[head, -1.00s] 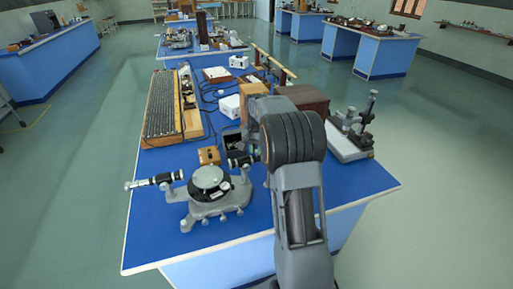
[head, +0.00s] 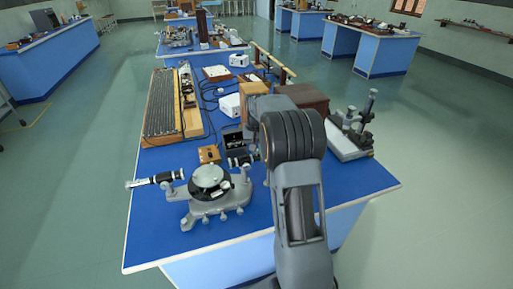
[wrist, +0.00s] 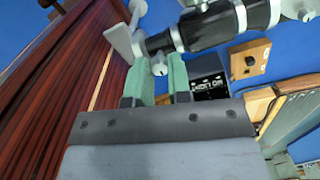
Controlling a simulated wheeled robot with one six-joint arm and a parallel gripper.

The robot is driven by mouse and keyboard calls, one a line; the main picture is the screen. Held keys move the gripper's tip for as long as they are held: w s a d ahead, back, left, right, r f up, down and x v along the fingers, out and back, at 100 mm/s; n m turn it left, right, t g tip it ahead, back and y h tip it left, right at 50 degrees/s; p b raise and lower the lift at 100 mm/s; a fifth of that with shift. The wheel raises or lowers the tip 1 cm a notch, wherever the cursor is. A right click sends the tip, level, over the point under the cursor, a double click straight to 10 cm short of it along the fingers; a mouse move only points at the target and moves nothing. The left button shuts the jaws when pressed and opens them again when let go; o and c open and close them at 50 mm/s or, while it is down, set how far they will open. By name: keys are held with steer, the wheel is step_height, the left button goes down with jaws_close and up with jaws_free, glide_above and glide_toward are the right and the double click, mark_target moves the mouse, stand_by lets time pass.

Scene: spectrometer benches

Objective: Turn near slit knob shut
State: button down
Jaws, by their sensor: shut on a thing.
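The spectrometer (head: 207,188) stands on the near end of the blue bench, with one tube to the left and a slit tube (head: 240,161) to the right. In the wrist view the black and silver slit tube (wrist: 225,25) crosses the top. A small pale slit knob (wrist: 159,66) shows under its left end. My gripper (wrist: 160,72) has its two green fingers on either side of this knob, shut on it. The knob is partly hidden by the fingers. In the head view my arm hides my gripper.
A dark red-brown wooden box (wrist: 50,75) stands close on the left in the wrist view. A small wooden box with sockets (wrist: 250,58) and a black lettered unit (wrist: 209,86) lie beyond the fingers. A grey instrument (head: 352,135) stands at the bench's right edge.

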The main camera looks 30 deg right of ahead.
steer(key=c, duration=1.1)
jaws_free()
steer(key=shift+o, duration=0.2)
step_height(320, 180, up, 14)
